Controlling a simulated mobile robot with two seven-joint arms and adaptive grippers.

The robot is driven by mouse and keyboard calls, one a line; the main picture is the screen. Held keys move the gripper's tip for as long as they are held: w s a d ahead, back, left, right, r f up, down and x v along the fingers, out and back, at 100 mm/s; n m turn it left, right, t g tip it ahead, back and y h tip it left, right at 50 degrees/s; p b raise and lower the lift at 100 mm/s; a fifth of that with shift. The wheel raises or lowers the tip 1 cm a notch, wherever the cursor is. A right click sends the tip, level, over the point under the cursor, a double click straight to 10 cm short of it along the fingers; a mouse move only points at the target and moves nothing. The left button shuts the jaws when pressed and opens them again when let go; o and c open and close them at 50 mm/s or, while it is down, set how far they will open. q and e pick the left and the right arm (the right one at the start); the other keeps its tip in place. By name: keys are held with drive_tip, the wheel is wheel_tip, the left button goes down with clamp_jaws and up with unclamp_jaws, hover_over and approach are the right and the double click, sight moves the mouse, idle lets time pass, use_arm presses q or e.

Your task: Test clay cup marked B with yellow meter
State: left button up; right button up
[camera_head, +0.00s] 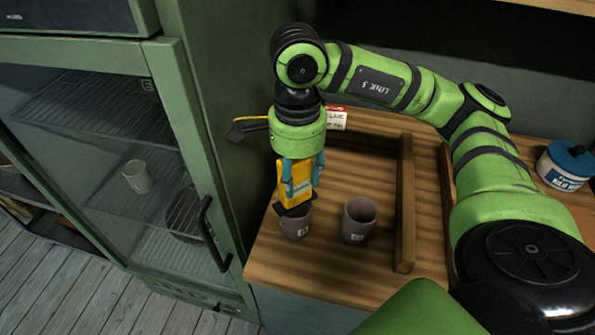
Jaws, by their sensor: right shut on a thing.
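My right gripper (302,175) points down over the wooden counter and is shut on the yellow meter (298,188). The meter is upright, and its dark lower end is at the mouth of the left clay cup (294,229). I cannot tell whether it touches the cup or its contents. A second clay cup (359,220) stands upright just to the right, apart from the meter. Both cups are grey-brown with a small pale mark low on the front; the letters are too small to read. My left gripper is not in view.
A raised wooden bar (405,215) runs along the counter (335,275) right of the cups. A green glass-door cabinet (185,110) stands left, with a pale cup (137,177) inside. A blue-lidded jar (567,168) stands far right. The counter front is clear.

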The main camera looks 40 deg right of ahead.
drive_tip(key=shift+f+b, duration=0.5)
drive_tip(key=shift+b, duration=0.05)
idle(0.9)
drive_tip(key=shift+f+b, duration=0.1)
drive_tip(key=shift+b, duration=0.2)
idle(1.5)
drive_tip(key=shift+r+p, duration=2.3)
drive_tip(key=shift+r, duration=1.3)
drive_tip(key=shift+s+f, duration=0.1)
